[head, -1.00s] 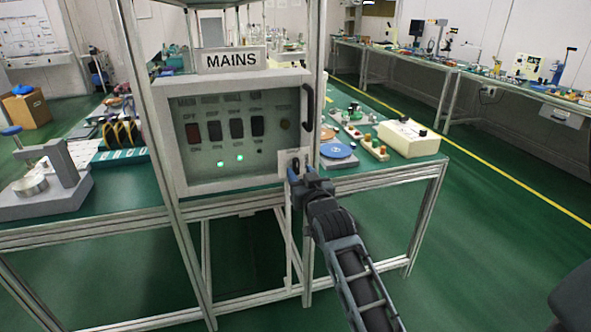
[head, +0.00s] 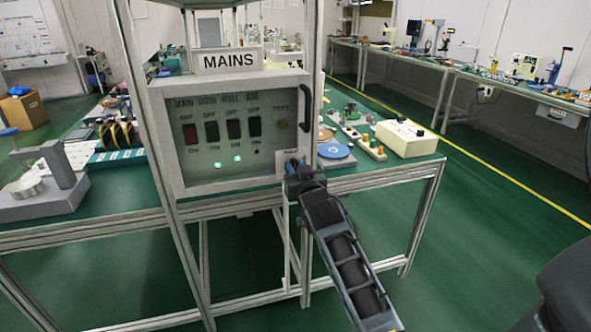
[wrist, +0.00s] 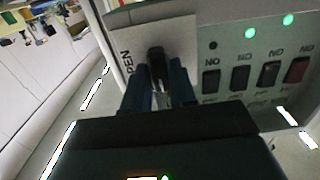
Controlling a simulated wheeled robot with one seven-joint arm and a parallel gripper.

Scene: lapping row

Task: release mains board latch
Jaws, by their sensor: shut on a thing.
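The grey mains board (head: 180,178) stands on a frame at the bench, under a MAINS sign (head: 229,61). Its latch (wrist: 157,62) is a small dark lever on a pale plate at the board's lower right corner. The plate carries lettering ending in PEN in the wrist view. My gripper (head: 291,166) is at this corner, shut on the latch, with one blue-grey finger on each side in the wrist view (wrist: 160,88). The fingers hide much of the latch in the head view. The board front looks closed, with a black handle (head: 306,108) on its right edge.
Several switches (head: 233,128) and two lit green lamps (head: 238,158) sit on the board front. A metal post (head: 160,130) stands just left of it. A blue disc (head: 335,151) and a white box (head: 406,138) lie on the bench to the right.

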